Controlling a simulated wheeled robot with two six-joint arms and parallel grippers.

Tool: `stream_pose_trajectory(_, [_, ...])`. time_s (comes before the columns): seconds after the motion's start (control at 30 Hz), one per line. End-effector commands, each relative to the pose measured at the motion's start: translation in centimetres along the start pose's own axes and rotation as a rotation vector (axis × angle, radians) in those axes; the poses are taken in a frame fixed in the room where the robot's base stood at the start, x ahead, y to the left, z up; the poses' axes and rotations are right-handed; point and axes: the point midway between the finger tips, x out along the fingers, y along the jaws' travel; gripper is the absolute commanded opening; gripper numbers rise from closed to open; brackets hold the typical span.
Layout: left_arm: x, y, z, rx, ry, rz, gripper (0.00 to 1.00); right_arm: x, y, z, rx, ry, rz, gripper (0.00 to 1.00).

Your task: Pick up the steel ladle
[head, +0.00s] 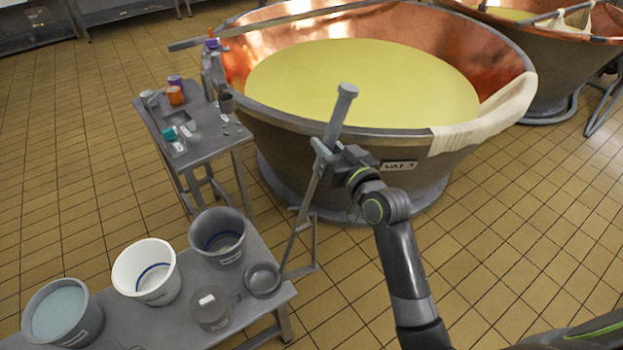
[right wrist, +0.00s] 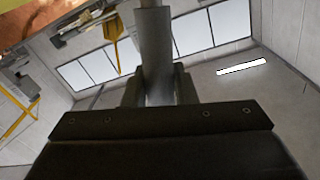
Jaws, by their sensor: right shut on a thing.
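The steel ladle (head: 303,213) stands tilted in the head view, its thick grey grip end at the top and its round bowl (head: 263,280) low, at the right end of the grey bench. I cannot tell whether the bowl touches the bench. My right gripper (head: 328,153) is shut on the upper handle, just below the thick end. In the right wrist view the grey handle (right wrist: 155,52) rises between the two fingers (right wrist: 158,92). My left gripper is in neither view.
A copper vat (head: 330,145) of yellow liquid stands close behind the gripper. A small side table (head: 207,147) is left.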

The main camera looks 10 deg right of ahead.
Motion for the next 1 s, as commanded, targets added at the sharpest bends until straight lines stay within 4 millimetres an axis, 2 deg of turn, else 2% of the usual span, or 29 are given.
stream_pose_trajectory(0.17, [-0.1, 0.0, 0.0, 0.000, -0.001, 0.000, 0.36, 0.0, -0.4, -1.4, -0.003, 0.005, -0.003, 0.00])
stream_pose_trajectory(0.4, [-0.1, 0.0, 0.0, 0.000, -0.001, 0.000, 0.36, 0.1, -1.7, -6.1, -0.006, 0.008, -0.003, 0.00])
stream_pose_trajectory(0.6, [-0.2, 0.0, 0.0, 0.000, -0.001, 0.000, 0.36, 0.0, -2.6, -9.1, -0.004, 0.005, -0.003, 0.00])
stream_pose_trajectory(1.0, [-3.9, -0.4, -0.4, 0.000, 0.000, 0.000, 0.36, 0.0, -3.8, -13.2, 0.000, 0.002, -0.001, 0.00])
